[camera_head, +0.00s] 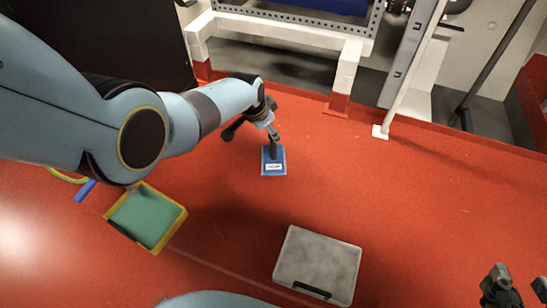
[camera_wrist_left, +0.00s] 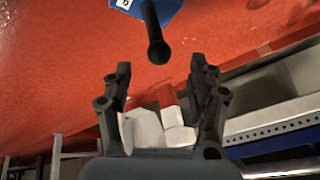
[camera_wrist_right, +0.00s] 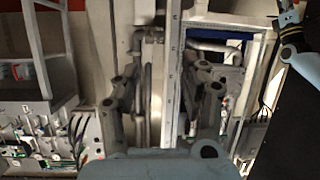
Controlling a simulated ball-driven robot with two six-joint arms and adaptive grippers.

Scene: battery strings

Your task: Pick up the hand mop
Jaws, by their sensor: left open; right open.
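The hand mop, a blue pad (camera_head: 273,168) with a white label and a dark handle, stands on the red floor in the middle of the head view. In the left wrist view its handle (camera_wrist_left: 156,44) points towards my left gripper (camera_wrist_left: 160,68). The handle's end lies just beyond and between the open, empty fingertips. In the head view my left gripper (camera_head: 252,124) is at the handle's upper end, partly hidden by its own wrist. My right gripper (camera_head: 520,285) is open at the lower right corner, far from the mop. The right wrist view shows its empty fingers (camera_wrist_right: 162,40).
A yellow tray (camera_head: 180,220) with a green inside lies left of the mop, beside a blue piece (camera_head: 85,190). A grey case (camera_head: 318,262) lies below right. A white-legged rack (camera_head: 345,70) stands behind. Red floor around the mop is clear.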

